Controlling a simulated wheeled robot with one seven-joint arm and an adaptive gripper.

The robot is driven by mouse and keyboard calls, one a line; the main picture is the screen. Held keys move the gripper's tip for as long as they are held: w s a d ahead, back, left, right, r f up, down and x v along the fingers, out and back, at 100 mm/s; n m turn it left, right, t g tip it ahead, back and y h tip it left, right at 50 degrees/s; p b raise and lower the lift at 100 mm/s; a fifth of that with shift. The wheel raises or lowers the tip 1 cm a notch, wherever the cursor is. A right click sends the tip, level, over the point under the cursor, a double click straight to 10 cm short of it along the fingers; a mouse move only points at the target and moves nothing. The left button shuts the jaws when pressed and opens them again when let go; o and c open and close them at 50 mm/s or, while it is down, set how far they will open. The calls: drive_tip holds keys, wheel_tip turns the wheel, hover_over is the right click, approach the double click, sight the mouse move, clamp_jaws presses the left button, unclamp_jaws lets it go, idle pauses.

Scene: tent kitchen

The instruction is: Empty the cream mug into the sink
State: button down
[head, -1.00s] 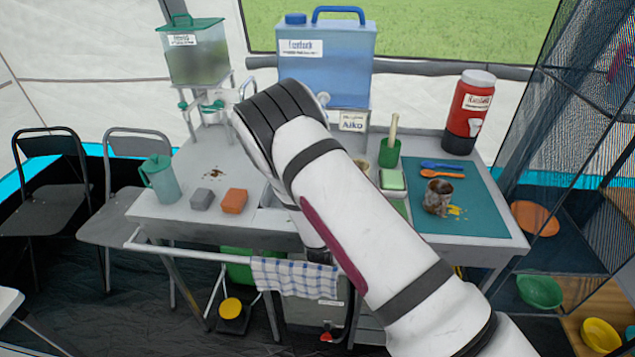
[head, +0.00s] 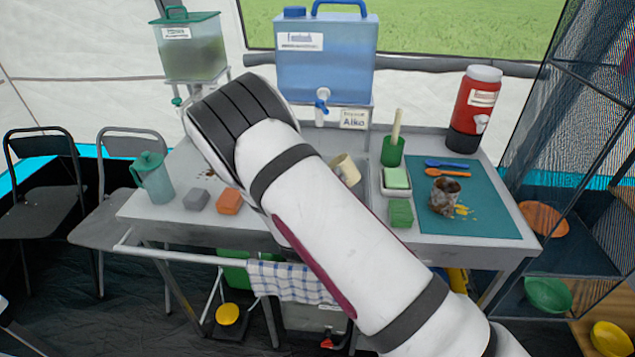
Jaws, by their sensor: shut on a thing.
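The cream mug (head: 345,170) shows just right of my arm in the head view, at the sink (head: 363,191) below the blue water container's tap. It looks tilted, and my arm hides part of it. I cannot see inside it or tell whether anything is coming out. My arm crosses the middle of the view and covers much of the sink. My gripper is hidden behind the arm, so its fingers and their contact with the mug do not show.
Right of the sink are a green pot with a brush (head: 392,151), a soap tray (head: 396,180) and a green sponge (head: 401,213). A dirty mug (head: 444,195) stands on the teal mat (head: 490,222). A pitcher (head: 154,180) and two blocks are left.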

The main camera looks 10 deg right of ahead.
drive_tip(key=shift+w+a+f+n+b, duration=0.15)
drive_tip(key=shift+a+n+b, duration=0.15)
drive_tip(key=shift+n, duration=0.85)
drive_tip(key=shift+w+a+f+n+b, duration=0.15)
drive_tip(key=shift+n+b, duration=0.3)
drive_tip(key=shift+n, duration=0.65)
drive_tip(key=shift+w+a+n+b, duration=0.15)
drive_tip(key=shift+a+n+b, duration=0.2)
drive_tip(key=shift+n, duration=0.8)
drive_tip(key=shift+f, duration=0.1)
drive_tip(key=shift+w+a+n, duration=0.15)
drive_tip(key=shift+a+n, duration=0.1)
drive_tip(key=shift+n, duration=0.25)
drive_tip(key=shift+w+a+n+b, duration=0.25)
drive_tip(key=shift+a+n+b, duration=0.2)
drive_tip(key=shift+n, duration=0.45)
drive_tip(key=shift+a+f+n, duration=0.1)
drive_tip(key=shift+f+n, duration=0.25)
drive_tip(key=shift+n, duration=0.15)
